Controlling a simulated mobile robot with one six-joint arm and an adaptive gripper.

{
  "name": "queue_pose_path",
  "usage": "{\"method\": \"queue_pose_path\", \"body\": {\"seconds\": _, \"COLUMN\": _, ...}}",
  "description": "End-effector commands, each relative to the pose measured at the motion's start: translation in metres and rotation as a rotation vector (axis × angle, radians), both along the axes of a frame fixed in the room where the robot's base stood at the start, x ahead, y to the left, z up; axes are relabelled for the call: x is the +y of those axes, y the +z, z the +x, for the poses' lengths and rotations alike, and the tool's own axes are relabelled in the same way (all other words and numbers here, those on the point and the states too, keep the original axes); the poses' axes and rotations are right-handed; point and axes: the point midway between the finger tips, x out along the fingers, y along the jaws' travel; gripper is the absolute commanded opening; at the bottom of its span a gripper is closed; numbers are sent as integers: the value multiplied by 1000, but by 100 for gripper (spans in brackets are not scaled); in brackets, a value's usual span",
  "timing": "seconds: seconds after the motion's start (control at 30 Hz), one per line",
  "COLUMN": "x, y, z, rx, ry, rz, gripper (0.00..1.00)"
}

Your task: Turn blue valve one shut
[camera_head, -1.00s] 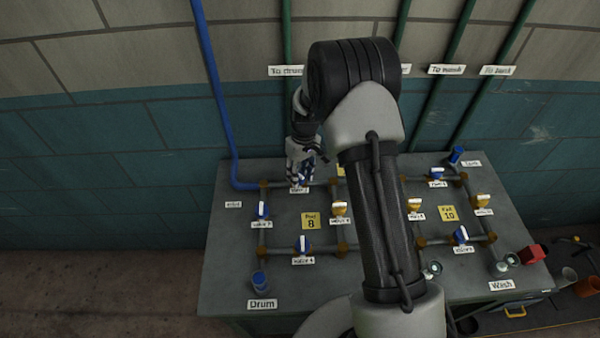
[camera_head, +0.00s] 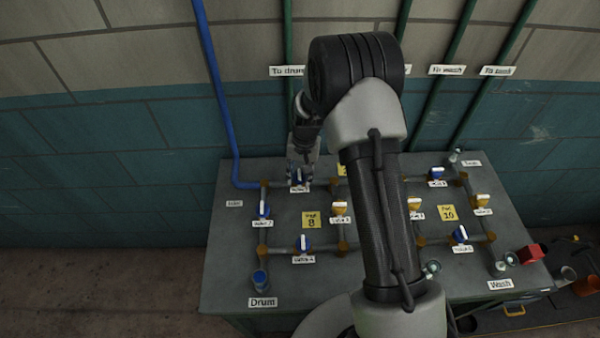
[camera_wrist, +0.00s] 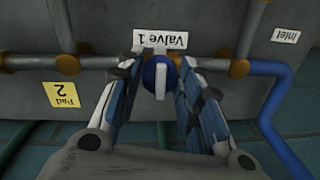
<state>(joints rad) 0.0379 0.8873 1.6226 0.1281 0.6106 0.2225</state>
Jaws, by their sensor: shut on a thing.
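Blue valve one is a round blue knob (camera_wrist: 150,72) with a white bar handle, on a grey pipe beside its "Valve 1" label (camera_wrist: 160,40). In the wrist view its white bar lies across the line of the pipe. My gripper (camera_wrist: 160,80) has a finger on each side of the knob and is shut on it. In the head view my gripper (camera_head: 301,172) comes down from above onto blue valve one (camera_head: 299,182) at the back left of the bench; its fingers partly hide the valve.
The grey bench (camera_head: 225,275) carries a pipe grid with several other blue and yellow valves. A blue inlet pipe (camera_head: 218,105) drops at the left. A blue cup-like fitting (camera_head: 261,279) stands by the "Drum" label. A red block (camera_head: 530,254) is at the right.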

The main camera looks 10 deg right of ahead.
Motion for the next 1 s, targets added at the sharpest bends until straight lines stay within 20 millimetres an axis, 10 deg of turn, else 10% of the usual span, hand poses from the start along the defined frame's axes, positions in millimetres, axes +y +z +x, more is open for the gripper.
{"method": "queue_pose_path", "body": {"seconds": 0.6, "x": 0, "y": 0, "z": 0, "rx": 0, "ry": -45, "rz": 0, "gripper": 10}}
{"method": "queue_pose_path", "body": {"seconds": 0.63, "x": 0, "y": 0, "z": 0, "rx": 0, "ry": -45, "rz": 0, "gripper": 34}}
{"method": "queue_pose_path", "body": {"seconds": 1.0, "x": 0, "y": 0, "z": 0, "rx": 0, "ry": -43, "rz": 0, "gripper": 54}}
